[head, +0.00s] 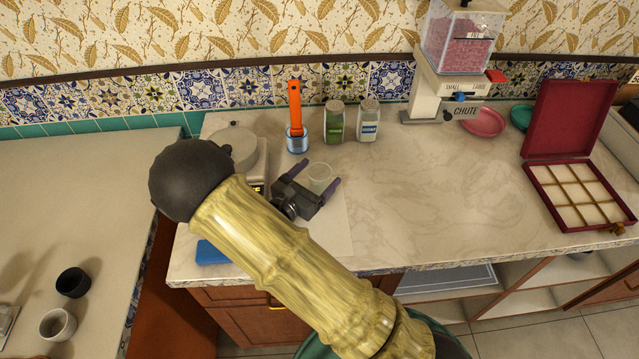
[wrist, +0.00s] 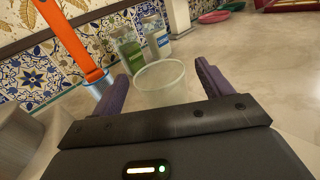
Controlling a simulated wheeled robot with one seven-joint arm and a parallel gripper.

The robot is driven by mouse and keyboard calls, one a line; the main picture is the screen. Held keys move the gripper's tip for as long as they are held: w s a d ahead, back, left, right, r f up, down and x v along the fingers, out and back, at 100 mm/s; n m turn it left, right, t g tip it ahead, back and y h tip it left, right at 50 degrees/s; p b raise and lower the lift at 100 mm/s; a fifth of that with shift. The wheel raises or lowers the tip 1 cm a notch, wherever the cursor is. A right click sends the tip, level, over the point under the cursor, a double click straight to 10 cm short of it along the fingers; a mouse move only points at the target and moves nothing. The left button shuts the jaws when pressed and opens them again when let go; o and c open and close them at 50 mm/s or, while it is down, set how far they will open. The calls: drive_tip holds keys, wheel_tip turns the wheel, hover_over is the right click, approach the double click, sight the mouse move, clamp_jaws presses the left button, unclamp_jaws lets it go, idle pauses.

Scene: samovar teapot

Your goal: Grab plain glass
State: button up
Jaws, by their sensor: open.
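The plain glass (head: 320,178) is a small clear cup standing on the marble counter. In the wrist view the glass (wrist: 160,84) stands upright between the two purple fingers of my gripper (wrist: 161,92). In the head view my gripper (head: 317,184) is low over the counter, with one finger on each side of the glass. The jaws are open, and I see a gap between the fingers and the glass. The base of the glass is partly hidden by the gripper body.
A blue glass holding an orange-handled tool (head: 295,105) stands behind. Two jars, green (head: 334,122) and white (head: 367,120), stand at the back. A scale (head: 237,147) is left, a blue block (head: 211,252) in front. The dispenser (head: 455,75) and red box (head: 575,200) stand right; the counter's middle is clear.

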sight(326, 167)
drive_tip(key=shift+x, duration=1.6)
drive_tip(key=shift+f, duration=0.1)
drive_tip(key=c, duration=1.1)
wheel_tip(326, 167, up, 10)
